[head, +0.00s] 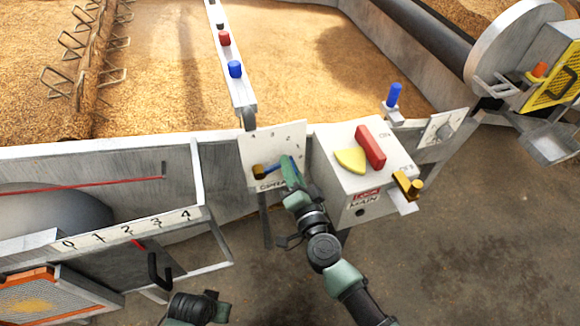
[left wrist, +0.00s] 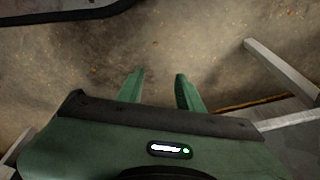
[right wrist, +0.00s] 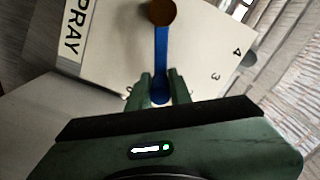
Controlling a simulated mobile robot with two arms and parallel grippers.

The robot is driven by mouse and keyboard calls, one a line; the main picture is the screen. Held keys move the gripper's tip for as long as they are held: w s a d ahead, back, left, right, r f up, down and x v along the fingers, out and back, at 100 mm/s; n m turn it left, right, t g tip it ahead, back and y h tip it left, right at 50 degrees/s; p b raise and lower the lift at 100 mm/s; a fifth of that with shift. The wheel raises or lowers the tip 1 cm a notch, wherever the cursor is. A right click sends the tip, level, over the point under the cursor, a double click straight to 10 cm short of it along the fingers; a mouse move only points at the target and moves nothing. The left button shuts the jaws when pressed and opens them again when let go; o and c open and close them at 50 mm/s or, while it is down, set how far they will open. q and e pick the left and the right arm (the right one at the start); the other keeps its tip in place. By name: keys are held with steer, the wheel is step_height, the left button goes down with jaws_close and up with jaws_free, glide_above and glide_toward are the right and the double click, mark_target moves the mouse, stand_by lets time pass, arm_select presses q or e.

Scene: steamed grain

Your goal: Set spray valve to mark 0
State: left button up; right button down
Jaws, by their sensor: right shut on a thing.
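The spray valve is a white panel (head: 250,148) with numbered marks, a brown pivot knob (head: 258,171) and a blue lever (head: 274,167). In the head view the lever points right and slightly up from the knob. My right gripper (head: 289,168) is shut on the lever's free end. The right wrist view shows the blue lever (right wrist: 161,50) between the fingertips (right wrist: 160,90), with marks 4 and 3 to the right. A partly hidden mark shows just left of the fingers; which mark the lever meets is hidden. My left gripper (left wrist: 158,82) is open and empty over the floor.
A white MAIN box (head: 335,185) with red and yellow parts stands right of the panel. A scale marked 0 to 4 (head: 125,230) with a black handle (head: 160,270) is at lower left. The grain bed (head: 300,60) lies behind. The floor (head: 450,250) at lower right is clear.

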steer(key=shift+f, duration=0.1)
stand_by(0.7)
